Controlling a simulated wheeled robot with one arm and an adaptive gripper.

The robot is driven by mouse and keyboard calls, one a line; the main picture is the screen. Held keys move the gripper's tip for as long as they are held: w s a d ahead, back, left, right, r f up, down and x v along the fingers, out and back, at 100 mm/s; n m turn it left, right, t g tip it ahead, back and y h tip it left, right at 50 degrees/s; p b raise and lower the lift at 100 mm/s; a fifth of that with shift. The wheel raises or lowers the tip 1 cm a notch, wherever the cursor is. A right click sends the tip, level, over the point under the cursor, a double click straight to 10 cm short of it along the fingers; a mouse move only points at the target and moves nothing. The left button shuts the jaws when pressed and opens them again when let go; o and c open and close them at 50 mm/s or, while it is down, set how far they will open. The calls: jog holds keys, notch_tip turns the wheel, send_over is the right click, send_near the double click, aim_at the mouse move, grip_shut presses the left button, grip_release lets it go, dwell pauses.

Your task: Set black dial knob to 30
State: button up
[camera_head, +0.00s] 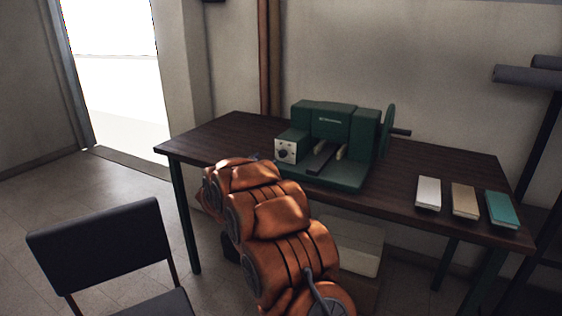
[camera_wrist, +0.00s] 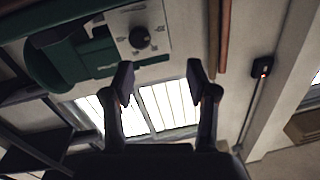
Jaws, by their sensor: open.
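The black dial knob (camera_wrist: 139,37) sits on a pale panel with markings around it, near the top of the wrist view. In the head view the same knob (camera_head: 283,153) shows small on the front left of the green machine (camera_head: 335,121) on the table. The numbers and the knob's setting are too small to read. My gripper (camera_wrist: 159,83) is open and empty, its two dark fingers spread apart. The knob appears above the gap between them in the wrist view, and nothing shows the fingers touching it. In the head view my orange arm mostly hides the gripper.
The dark wooden table (camera_head: 420,165) carries the machine, which has a green wheel (camera_head: 386,130) with a handle at its right. White (camera_head: 428,192), tan (camera_head: 464,200) and teal (camera_head: 502,210) books lie at the right end. A black chair (camera_head: 105,250) stands at front left.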

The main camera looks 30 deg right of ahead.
aim_at(281, 155)
jog(key=shift+m+g+h, duration=0.5)
jog(key=shift+g+h, duration=0.2)
jog(key=shift+s+d+f+x, duration=0.15)
jog(key=shift+s+f+x, duration=0.1)
jog(key=shift+x, duration=1.25)
jog(key=shift+s+d+f+x, duration=0.15)
jog(key=shift+s+x, duration=0.15)
jog(key=shift+x, duration=1.2)
jog(key=shift+s+d+f+x, duration=0.15)
jog(key=shift+s+x, duration=0.1)
jog(key=shift+x, duration=1.2)
grip_shut()
